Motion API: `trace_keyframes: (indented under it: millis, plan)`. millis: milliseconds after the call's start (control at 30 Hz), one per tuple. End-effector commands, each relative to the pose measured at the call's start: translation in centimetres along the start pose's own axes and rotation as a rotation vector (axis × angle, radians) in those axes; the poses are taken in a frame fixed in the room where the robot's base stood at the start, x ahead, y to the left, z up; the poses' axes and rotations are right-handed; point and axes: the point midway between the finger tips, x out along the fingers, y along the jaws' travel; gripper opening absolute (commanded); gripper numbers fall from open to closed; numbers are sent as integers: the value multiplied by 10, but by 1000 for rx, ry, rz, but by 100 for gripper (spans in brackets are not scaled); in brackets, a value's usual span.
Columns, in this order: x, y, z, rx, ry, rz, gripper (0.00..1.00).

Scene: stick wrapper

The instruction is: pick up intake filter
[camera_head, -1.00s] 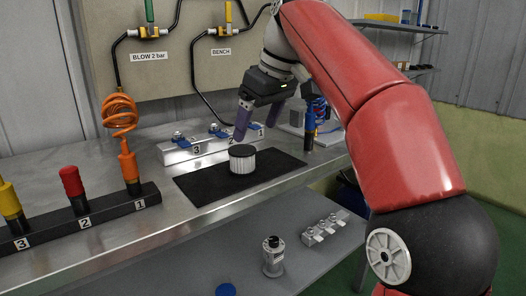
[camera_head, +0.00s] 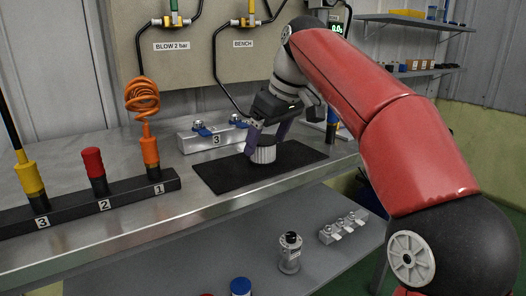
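The intake filter (camera_head: 263,152) is a short white pleated cylinder with a dark top, standing upright on a black mat (camera_head: 225,176) on the metal bench. My gripper (camera_head: 266,146) is lowered over the filter, with its purple fingers spread apart. One finger is at the filter's left side and the other is at its right, farther back. The gripper's palm is above the filter's top. I cannot tell whether either finger touches the filter. The far side of the filter is hidden.
A black rack (camera_head: 90,205) with yellow, red and orange-handled tools stands at the left. A metal block with blue valves (camera_head: 205,135) lies behind the mat. The lower shelf (camera_head: 200,263) holds a bottle (camera_head: 289,253). The mat's right part is bare.

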Motion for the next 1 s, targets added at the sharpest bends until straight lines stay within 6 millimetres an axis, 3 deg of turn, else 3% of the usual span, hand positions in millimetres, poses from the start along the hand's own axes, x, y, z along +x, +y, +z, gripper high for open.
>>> trace_keyframes:
  millis: [33, 367, 633, 767, 867, 1000]
  plan:
    - [0, 0, 0, 0, 0, 0, 72]
    - [0, 0, 0, 0, 1, 1, 31]
    - [-3, 0, -1, 0, 1, 1, 31]
    - [-13, 0, -6, -1, 3, 1, 31]
    - [-29, 0, -13, -1, 3, 2, 31]
    - [-64, 0, -28, -3, 4, 0, 31]
